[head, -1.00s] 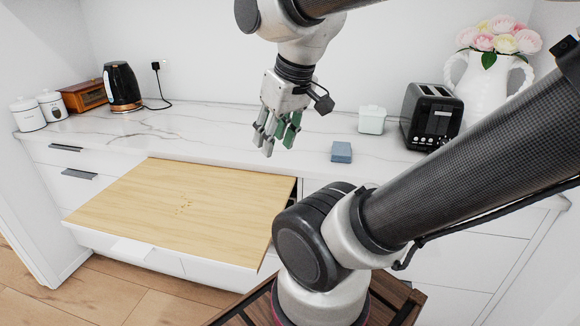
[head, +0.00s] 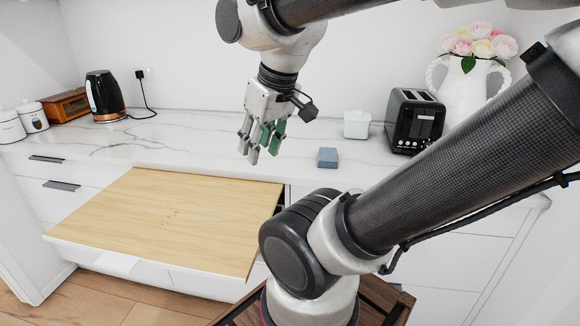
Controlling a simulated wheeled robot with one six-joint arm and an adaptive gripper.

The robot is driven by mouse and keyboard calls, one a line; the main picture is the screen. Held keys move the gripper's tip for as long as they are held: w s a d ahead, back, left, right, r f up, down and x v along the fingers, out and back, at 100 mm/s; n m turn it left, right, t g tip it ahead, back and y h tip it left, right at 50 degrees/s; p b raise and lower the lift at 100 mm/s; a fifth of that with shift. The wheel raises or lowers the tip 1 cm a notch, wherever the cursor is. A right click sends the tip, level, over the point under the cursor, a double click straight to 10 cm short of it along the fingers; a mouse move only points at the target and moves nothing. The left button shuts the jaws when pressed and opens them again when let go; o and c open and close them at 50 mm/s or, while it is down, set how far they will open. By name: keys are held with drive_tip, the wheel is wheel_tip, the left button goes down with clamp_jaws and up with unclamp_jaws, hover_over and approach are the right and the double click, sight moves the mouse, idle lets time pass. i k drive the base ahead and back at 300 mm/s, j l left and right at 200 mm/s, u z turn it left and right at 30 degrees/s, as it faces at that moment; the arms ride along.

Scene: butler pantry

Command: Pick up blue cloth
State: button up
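The blue cloth (head: 328,158), a small folded block, lies on the marble counter right of the middle, near the front edge. My gripper (head: 250,155) hangs above the counter to the left of the cloth, fingers pointing down. It is apart from the cloth. Its fingers are spread with a gap between them, and nothing shows between them.
A black toaster (head: 414,120) and a small pale green container (head: 357,124) stand behind and right of the cloth. A white vase (head: 465,90) with flowers is farther right. A wooden board (head: 165,215) juts out below the counter. A black kettle (head: 104,95) stands at left.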

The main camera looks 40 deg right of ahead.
sight(327, 157)
drive_tip(key=k+l+z, duration=0.1)
drive_tip(key=l+z, duration=0.45)
drive_tip(key=z, duration=0.2)
drive_tip(key=i+l+z, duration=0.1)
drive_tip(key=i+z, duration=0.15)
drive_tip(key=z, duration=0.15)
